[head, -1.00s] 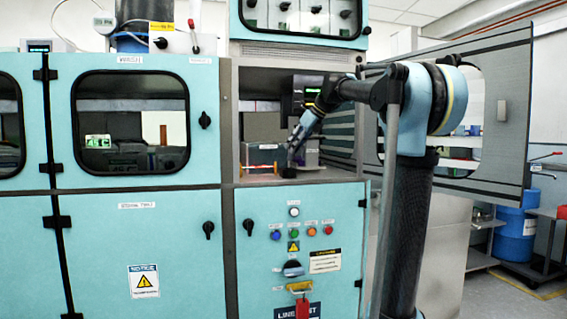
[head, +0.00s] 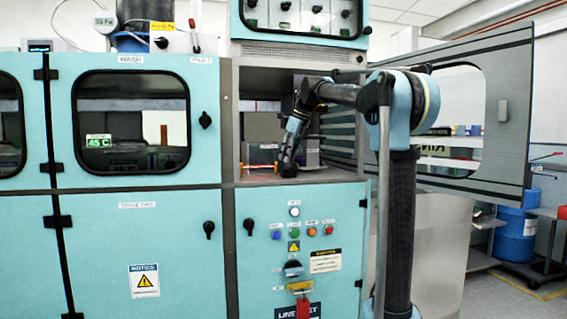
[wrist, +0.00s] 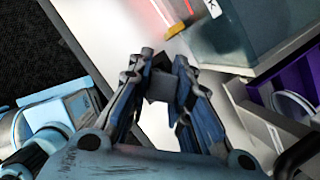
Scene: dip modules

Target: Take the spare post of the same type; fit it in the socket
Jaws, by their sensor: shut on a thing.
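My gripper (head: 286,172) is inside the open bay of the teal cabinet, pointing down close to the bay floor (head: 318,175). In the wrist view my gripper (wrist: 163,62) has its two fingers closed on a small dark grey piece (wrist: 162,86), apparently the post. The fingers hide part of it, and its type cannot be made out. In the head view the held piece is too small to tell. I cannot clearly make out the socket in either view.
A grey box (head: 308,152) is just to the right. In the wrist view a purple-edged container (wrist: 262,92) lies at right and a pale surface (wrist: 120,42) beyond the fingers. The bay door (head: 515,110) stands open.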

